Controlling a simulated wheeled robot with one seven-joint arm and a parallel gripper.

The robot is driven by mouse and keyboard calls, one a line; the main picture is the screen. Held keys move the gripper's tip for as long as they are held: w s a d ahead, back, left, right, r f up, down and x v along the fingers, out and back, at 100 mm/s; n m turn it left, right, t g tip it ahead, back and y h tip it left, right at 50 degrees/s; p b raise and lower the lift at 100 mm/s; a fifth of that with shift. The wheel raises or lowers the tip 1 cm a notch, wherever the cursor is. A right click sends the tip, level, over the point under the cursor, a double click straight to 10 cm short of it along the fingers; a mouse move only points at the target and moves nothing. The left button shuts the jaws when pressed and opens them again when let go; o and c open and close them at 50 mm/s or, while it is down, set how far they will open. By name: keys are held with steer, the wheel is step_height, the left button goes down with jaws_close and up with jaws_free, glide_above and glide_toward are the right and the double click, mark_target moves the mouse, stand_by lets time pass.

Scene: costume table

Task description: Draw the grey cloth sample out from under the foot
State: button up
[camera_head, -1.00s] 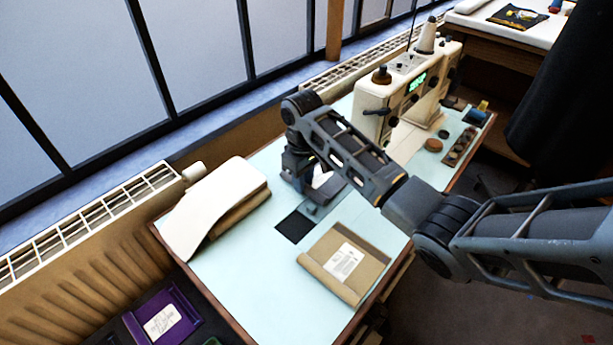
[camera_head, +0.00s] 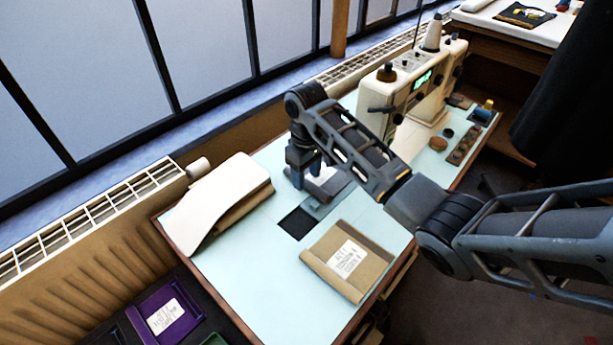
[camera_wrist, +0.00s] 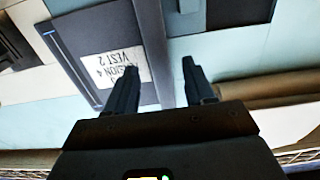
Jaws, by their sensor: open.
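The grey cloth sample (camera_wrist: 118,25) lies flat on the pale table, with a white printed label on it. In the head view the sample (camera_head: 332,188) is partly covered by my gripper (camera_head: 300,180). My gripper (camera_wrist: 160,70) is open and points down at the sample. In the wrist view the left finger overlaps the sample by its label, and the right finger is beside its edge. Contact cannot be told. The cream sewing machine (camera_head: 405,100) stands to the right in the head view; my arm hides its foot and the sample's far end.
A brown folder (camera_head: 372,275) with a white label lies at the table's front. A dark square (camera_head: 298,223) lies between it and a cream cloth over brown material (camera_head: 222,200). A button strip (camera_head: 463,145) and spools are at the right. A radiator (camera_head: 90,220) runs along the window.

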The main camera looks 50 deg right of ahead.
step_height(320, 180, up, 7)
steer(key=shift+f, duration=0.1)
stand_by(0.7)
